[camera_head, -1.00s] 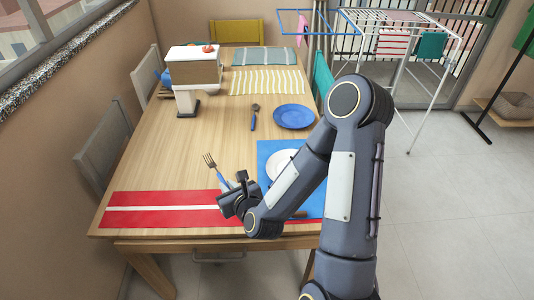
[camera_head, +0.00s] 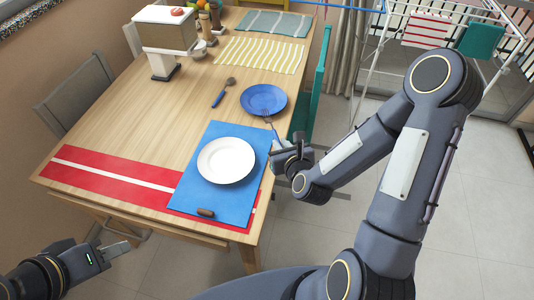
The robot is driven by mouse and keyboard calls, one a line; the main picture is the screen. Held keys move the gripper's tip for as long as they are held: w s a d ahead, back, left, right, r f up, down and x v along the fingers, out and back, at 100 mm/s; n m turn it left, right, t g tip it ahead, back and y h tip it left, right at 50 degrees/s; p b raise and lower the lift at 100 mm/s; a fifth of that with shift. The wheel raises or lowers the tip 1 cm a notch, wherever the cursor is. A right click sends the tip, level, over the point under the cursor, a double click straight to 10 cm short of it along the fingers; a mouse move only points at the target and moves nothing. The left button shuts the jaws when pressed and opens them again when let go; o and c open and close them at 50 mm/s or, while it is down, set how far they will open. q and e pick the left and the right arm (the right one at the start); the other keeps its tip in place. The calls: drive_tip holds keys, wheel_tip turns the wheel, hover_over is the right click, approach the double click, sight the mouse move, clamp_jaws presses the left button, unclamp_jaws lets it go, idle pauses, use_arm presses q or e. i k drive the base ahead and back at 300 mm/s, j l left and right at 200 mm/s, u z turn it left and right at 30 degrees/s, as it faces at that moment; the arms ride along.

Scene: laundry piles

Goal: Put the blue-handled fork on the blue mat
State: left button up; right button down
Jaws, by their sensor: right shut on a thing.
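The blue mat (camera_head: 192,190) lies on the near right part of the table, with a white plate (camera_head: 226,160) on it. My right gripper (camera_head: 280,151) is shut on the blue-handled fork (camera_head: 272,131), at the right edge of the mat beside the plate. The fork points away from me, its tines near the blue plate; the gripper hides part of the handle. I cannot tell whether the fork touches the mat. My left gripper (camera_head: 112,251) is low at the left, off the table's front edge, apart from the mat; its jaw opening is unclear.
A small brown object (camera_head: 206,212) lies on the mat's near edge. A red striped mat (camera_head: 110,178) runs along the table front. A blue plate (camera_head: 264,99) and a spoon (camera_head: 222,93) lie farther back. A teal chair (camera_head: 306,105) stands at the right edge.

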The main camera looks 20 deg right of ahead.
sight(209, 196)
drive_tip(key=k+l, duration=0.1)
drive_tip(key=l, duration=2.5)
drive_tip(key=l+u, duration=0.15)
drive_tip(key=u, duration=0.3)
drive_tip(key=l+u, duration=0.15)
drive_tip(key=u, duration=0.25)
drive_tip(key=k+l+u, duration=0.1)
drive_tip(key=u, duration=0.35)
drive_tip(key=k+l+u, duration=0.1)
drive_tip(key=u, duration=0.3)
drive_tip(key=i+j+u, duration=0.1)
drive_tip(key=i+j, duration=0.2)
drive_tip(key=i+j+u, duration=0.1)
drive_tip(key=i+j, duration=0.2)
drive_tip(key=i, duration=0.2)
